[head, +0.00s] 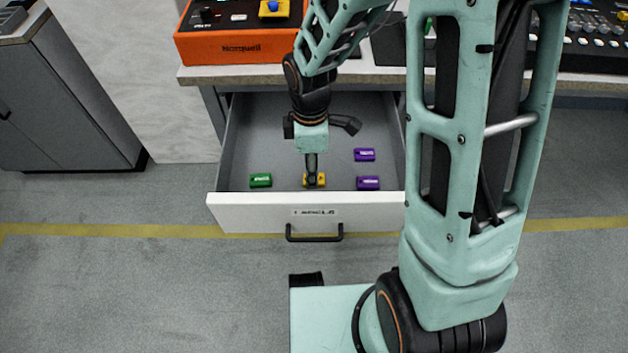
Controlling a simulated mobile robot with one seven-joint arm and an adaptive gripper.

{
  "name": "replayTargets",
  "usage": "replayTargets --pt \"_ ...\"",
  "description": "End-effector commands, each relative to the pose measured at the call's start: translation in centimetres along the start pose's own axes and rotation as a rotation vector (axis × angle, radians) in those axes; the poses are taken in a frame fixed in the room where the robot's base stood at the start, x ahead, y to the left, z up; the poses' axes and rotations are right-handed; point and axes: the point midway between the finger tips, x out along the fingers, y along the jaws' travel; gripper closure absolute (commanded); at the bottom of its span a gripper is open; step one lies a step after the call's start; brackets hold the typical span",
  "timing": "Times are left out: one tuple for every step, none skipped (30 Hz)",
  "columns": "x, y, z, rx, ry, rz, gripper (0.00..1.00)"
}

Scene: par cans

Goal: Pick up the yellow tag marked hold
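The yellow tag (321,181) lies in the open drawer, near the inside of its front wall, between a green tag and a purple tag. Its marking is too small to read. My gripper (311,180) points down into the drawer, with its dark fingers right at the yellow tag and covering part of it. The fingers overlap in this view, so I cannot tell whether they are open around the tag or shut on it.
The drawer (258,200) is pulled out, with a black handle and a label in front. A green tag (260,180) lies left; two purple tags (364,154) (368,183) lie right. An orange box (235,40) stands on the counter. The floor left of the drawer is clear.

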Motion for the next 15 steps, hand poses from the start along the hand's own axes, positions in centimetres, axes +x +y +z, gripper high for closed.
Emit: replayTargets --pt "1.3 0.0 0.2 0.001 -0.001 -0.002 0.55" --pt "1.8 0.0 0.4 0.001 -0.001 -0.002 0.55" --pt "2.4 0.0 0.3 0.000 -0.001 -0.003 0.55" --pt "2.8 0.0 0.2 -0.001 0.000 -0.002 0.55" --pt "3.0 0.0 0.2 -0.001 0.000 -0.001 0.55" --pt "3.3 0.0 0.2 -0.001 0.000 -0.001 0.55" --pt "3.4 0.0 0.2 -0.001 0.000 0.000 0.55" --pt "3.4 0.0 0.2 0.000 0.000 0.000 0.55" --pt "3.3 0.1 0.3 0.000 0.000 0.000 0.55" --pt "3.2 0.1 0.3 0.000 0.000 0.000 0.55" --pt "3.2 0.1 0.3 0.000 0.000 0.000 0.55" --pt "3.2 0.1 0.3 0.001 0.000 0.001 0.55" --pt "3.2 0.1 0.3 0.001 0.000 0.001 0.56" --pt "3.2 0.1 0.3 0.001 0.000 0.000 0.59" --pt "3.2 0.1 0.3 0.001 0.000 0.001 0.64"
